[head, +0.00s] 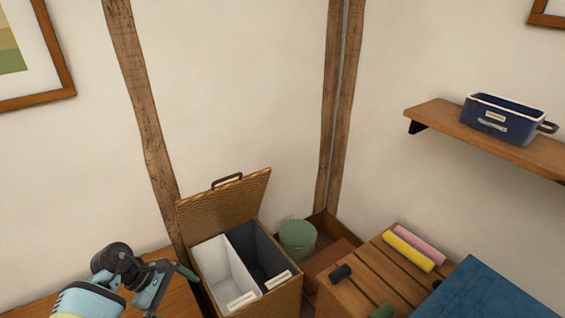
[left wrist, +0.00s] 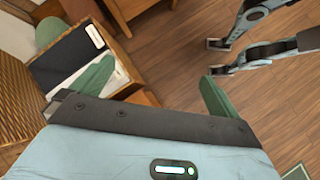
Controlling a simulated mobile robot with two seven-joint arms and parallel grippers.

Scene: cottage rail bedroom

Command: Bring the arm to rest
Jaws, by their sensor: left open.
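My left gripper (head: 168,281) is at the lower left in the head view, left of the open wicker hamper and apart from anything it could hold. In the left wrist view its two green fingertips (left wrist: 154,88) are spread wide with nothing between them. One fingertip overlaps the hamper (left wrist: 122,88) in that view. At the upper right of the left wrist view are jointed metal links with dark pads (left wrist: 219,58), seemingly my other arm's gripper. The head view does not show my right gripper.
The hamper (head: 286,300) has its lid up, with white and dark compartments. A green bin (head: 297,238) stands behind it. A wooden slatted bench (head: 352,290) holds yellow and pink rolls (head: 408,252) and a blue cloth. A wall shelf (head: 440,115) carries a blue box (head: 503,118). Floor is open.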

